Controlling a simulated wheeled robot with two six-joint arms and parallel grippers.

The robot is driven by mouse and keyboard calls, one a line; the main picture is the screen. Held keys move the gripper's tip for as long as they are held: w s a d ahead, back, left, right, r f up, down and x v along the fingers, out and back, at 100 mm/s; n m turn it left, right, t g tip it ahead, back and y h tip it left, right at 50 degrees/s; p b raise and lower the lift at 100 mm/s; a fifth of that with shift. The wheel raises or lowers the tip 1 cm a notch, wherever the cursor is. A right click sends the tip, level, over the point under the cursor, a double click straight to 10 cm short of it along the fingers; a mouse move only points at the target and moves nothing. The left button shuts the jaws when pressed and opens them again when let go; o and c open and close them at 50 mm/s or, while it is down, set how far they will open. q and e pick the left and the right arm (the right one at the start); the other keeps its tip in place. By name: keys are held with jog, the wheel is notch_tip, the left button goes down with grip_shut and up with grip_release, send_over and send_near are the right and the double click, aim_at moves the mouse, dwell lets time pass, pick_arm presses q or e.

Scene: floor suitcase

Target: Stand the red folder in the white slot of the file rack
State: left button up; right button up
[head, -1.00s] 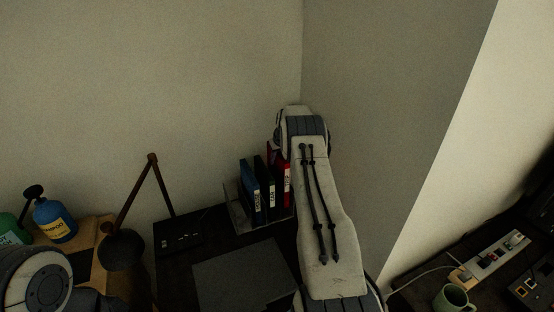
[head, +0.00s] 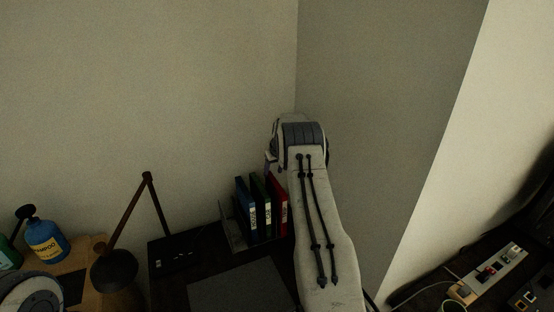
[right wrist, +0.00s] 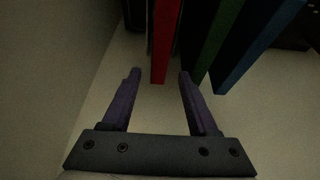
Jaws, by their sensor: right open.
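The red folder (head: 280,200) stands upright at the right end of a row of folders in the file rack (head: 232,224), close to my right arm. It also shows in the right wrist view (right wrist: 163,42). My right gripper (right wrist: 158,76) is open. Its two purple fingers are spread on either side of the red folder's near end, with gaps on both sides. In the head view only a bit of purple finger (head: 269,165) shows above the folder; my wrist hides the rest. The slot colours cannot be made out. My left gripper is out of view.
A blue folder (head: 246,208) and a green folder (head: 261,207) stand left of the red one. Walls meet close behind the rack. A desk lamp (head: 148,180) and shampoo bottle (head: 46,240) are at left, a power strip (head: 490,270) at lower right.

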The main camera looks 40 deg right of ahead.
jog(key=b+v, duration=0.2)
jog(key=v, duration=0.7)
jog(key=shift+r, duration=0.15)
jog(key=s+a+r+n+g+y, duration=0.1)
jog(key=s+a+r+n, duration=0.1)
jog(key=a, duration=0.9)
jog(key=s+a+r+n+y, duration=0.1)
jog(key=s+a+r, duration=0.15)
jog(key=a, duration=0.95)
jog(key=s+a+r+n+g, duration=0.1)
jog(key=s+a+r+n, duration=0.15)
jog(key=a, duration=0.85)
jog(key=s+a+n, duration=0.1)
jog(key=s+a, duration=1)
jog(key=s, duration=0.2)
jog(key=s+a+f+n+g, duration=0.1)
jog(key=s+f, duration=0.1)
jog(key=s, duration=0.8)
jog(key=s+a+f+n+g, duration=0.1)
jog(key=s+f+n, duration=0.1)
jog(key=s, duration=0.8)
jog(key=shift+b, duration=0.35)
